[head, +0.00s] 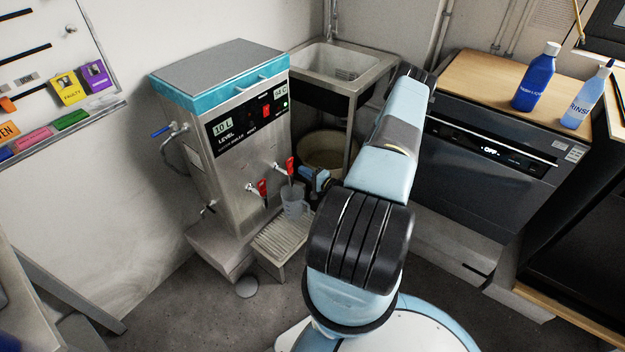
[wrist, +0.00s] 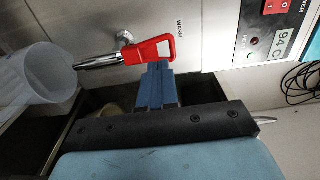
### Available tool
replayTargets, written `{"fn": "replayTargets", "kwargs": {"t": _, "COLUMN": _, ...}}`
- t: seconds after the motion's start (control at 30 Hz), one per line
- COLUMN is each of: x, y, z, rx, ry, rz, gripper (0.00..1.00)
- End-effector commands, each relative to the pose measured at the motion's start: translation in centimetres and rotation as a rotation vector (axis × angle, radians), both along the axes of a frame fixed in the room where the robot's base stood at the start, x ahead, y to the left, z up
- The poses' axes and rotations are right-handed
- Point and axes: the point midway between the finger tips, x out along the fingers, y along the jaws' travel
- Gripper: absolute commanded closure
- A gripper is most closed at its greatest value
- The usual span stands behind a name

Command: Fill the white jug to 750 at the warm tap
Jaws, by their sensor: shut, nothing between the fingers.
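The white jug (head: 293,204) is translucent and stands upright under the right-hand tap of the steel boiler (head: 232,120). In the wrist view the jug (wrist: 38,78) shows at the left, its mouth near the metal spout. Its water level and marks cannot be read. The warm tap's red handle (head: 290,168) shows in the wrist view (wrist: 150,50) as a red loop beside a label reading WARM. My gripper (wrist: 155,70) is shut and empty, its blue fingertips at the loop's edge; touching or just short, I cannot tell. It also shows in the head view (head: 313,184), right of the jug.
A second red-handled tap (head: 262,188) is left of the warm tap. A ribbed drip tray (head: 284,240) lies under the taps. A sink (head: 345,62) stands behind, with a round bin (head: 325,148) below it. Blue bottles (head: 537,78) stand on the right counter.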

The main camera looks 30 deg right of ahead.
Motion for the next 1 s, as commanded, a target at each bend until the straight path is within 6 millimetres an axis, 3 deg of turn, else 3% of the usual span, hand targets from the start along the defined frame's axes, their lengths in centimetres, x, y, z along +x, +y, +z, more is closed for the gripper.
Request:
{"fn": "replayTargets", "kwargs": {"t": 0.3, "x": 3.5, "y": 1.1, "z": 0.0, "rx": 0.002, "ry": 0.0, "rz": 0.0, "gripper": 1.0}}
{"fn": "replayTargets", "kwargs": {"t": 0.7, "x": 4.0, "y": 1.3, "z": 0.0, "rx": 0.001, "ry": 0.0, "rz": 0.0, "gripper": 1.0}}
{"fn": "replayTargets", "kwargs": {"t": 0.73, "x": 3.9, "y": 2.7, "z": 0.0, "rx": 0.005, "ry": 0.001, "rz": 0.002, "gripper": 1.0}}
{"fn": "replayTargets", "kwargs": {"t": 1.0, "x": 3.8, "y": 0.2, "z": 0.2, "rx": -0.007, "ry": 0.024, "rz": -0.016, "gripper": 1.0}}
